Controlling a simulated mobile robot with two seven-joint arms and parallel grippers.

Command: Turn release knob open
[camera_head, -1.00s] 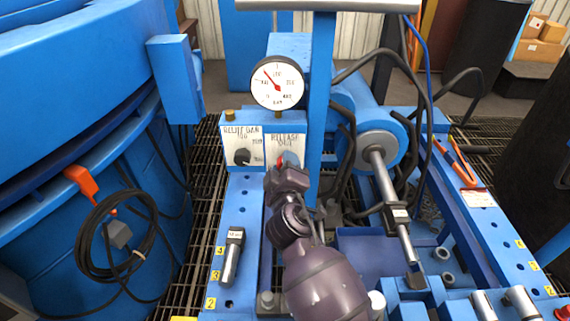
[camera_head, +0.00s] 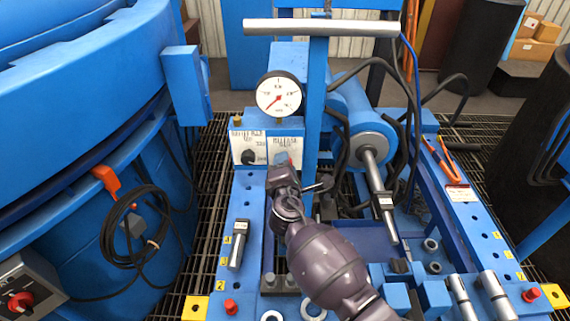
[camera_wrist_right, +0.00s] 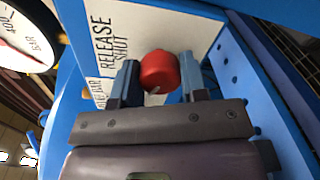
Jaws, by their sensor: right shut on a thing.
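The red release knob (camera_wrist_right: 157,69) is on a white panel (camera_wrist_right: 112,32) reading "RELEASE" and "SHUT" in the right wrist view. My right gripper (camera_wrist_right: 158,80) has a finger on each side of the knob and is shut on it. A small white mark shows on the knob's lower edge. In the head view my right gripper (camera_head: 283,166) is at the release panel (camera_head: 289,142) and hides the knob. The pressure gauge (camera_head: 291,92) stands above, its red needle pointing to the lower left. My left gripper is not in view.
A dark relief knob (camera_head: 248,157) sits just left on the same blue box. A T-shaped blue post with a grey bar (camera_head: 350,27) stands beside the panel. Black hoses (camera_head: 437,108) and a steel rod (camera_head: 377,182) lie to the right. A large blue vessel (camera_head: 80,75) fills the left.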

